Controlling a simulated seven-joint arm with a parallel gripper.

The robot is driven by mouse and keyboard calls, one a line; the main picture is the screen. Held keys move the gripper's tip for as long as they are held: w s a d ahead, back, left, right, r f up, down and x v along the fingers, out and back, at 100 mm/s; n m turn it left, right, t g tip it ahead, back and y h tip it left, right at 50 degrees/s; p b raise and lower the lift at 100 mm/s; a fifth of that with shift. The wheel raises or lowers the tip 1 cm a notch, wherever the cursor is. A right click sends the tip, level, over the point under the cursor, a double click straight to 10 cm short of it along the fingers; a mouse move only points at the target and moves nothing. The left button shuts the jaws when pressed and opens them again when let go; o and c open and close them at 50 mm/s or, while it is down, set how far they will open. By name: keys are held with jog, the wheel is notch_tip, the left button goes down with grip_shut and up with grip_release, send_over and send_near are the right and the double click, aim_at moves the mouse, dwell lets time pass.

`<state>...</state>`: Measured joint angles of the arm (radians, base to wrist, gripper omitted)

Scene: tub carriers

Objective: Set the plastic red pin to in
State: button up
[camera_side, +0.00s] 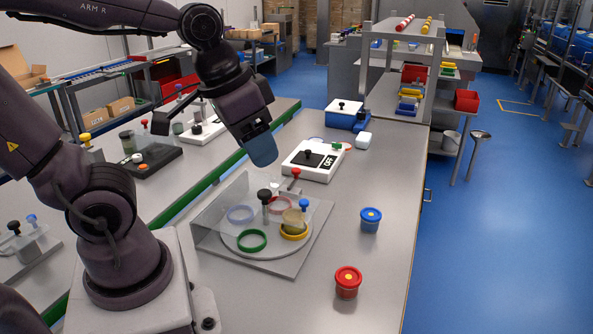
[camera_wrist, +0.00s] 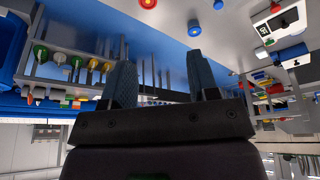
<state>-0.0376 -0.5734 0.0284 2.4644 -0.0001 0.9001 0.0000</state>
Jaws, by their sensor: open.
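The red pin (camera_side: 295,173) has a red knob on a thin stem. It stands upright at the back of the clear tub carrier (camera_side: 222,247); how deep it sits is too small to tell. The carrier has blue (camera_side: 240,214), red (camera_side: 280,205), green (camera_side: 252,240) and yellow (camera_side: 294,232) rings. A black-knobbed post (camera_side: 264,196) and a blue-knobbed pin (camera_side: 303,204) stand there too. A tub (camera_side: 293,219) sits in the yellow ring. My gripper (camera_side: 263,152) is above and behind the carrier, apart from the pin. In the wrist view its fingers (camera_wrist: 161,82) are spread and empty.
A blue tub (camera_side: 370,220) and a red tub (camera_side: 347,283) stand on the bench right of the carrier. A white box marked OFF (camera_side: 315,161) lies behind it. Another white-and-blue device (camera_side: 345,114) stands further back.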

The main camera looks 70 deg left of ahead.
jog(key=w+a+f+n+g, duration=0.3)
jog(key=w+a+f+n, duration=0.25)
jog(key=w+a, duration=0.5)
jog(key=n+g+y, duration=0.3)
jog(key=n+y, duration=0.1)
jog(key=n, duration=1.2)
send_near(297, 169)
jog(key=x, duration=0.9)
jog(key=shift+s, duration=0.1)
jog(key=shift+d, duration=0.1)
